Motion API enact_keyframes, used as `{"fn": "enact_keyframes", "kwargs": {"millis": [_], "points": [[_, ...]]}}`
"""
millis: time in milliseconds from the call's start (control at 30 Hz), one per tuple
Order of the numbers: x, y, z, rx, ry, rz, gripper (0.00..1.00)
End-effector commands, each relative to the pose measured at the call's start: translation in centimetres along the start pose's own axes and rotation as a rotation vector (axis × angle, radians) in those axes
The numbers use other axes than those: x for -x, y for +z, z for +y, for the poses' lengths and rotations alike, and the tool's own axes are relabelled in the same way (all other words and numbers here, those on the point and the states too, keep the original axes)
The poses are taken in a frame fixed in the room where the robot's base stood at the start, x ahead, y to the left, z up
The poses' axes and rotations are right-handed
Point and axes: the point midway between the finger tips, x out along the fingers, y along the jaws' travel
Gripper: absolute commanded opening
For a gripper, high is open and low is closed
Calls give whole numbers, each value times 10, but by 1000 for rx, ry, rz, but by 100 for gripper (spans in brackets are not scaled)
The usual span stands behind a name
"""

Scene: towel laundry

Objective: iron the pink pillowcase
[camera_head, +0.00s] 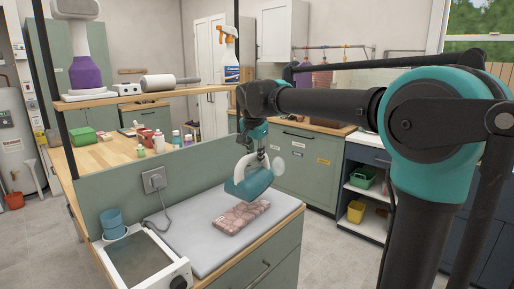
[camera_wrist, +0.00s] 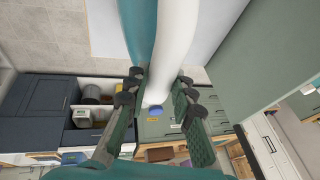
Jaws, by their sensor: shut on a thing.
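The pink pillowcase (camera_head: 241,217) lies folded and patterned on the grey ironing pad (camera_head: 200,250) in the head view. A teal and white iron (camera_head: 246,186) is tilted just above and behind the pillowcase's far end; whether it touches the cloth I cannot tell. My gripper (camera_head: 253,153) is shut on the iron's white handle. In the wrist view, the two dark fingers of my gripper (camera_wrist: 160,80) stand on either side of the white handle (camera_wrist: 172,35), with the teal iron body beside it. The pillowcase is not recognisable in the wrist view.
A white-framed tray with a grey plate (camera_head: 143,260) stands at the pad's left, with blue cups (camera_head: 113,224) behind it. A cord runs from a socket (camera_head: 154,179) on the green back panel. The pad is bare around the pillowcase. Green cabinets (camera_head: 287,165) stand beyond.

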Motion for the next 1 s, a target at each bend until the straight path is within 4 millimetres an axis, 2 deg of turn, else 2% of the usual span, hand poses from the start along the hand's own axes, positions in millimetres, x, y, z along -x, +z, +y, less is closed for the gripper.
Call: {"fn": "enact_keyframes", "kwargs": {"millis": [500,1000], "points": [[-40,14,10,1,0,1,0],[-46,16,12,1,0,1,0]]}}
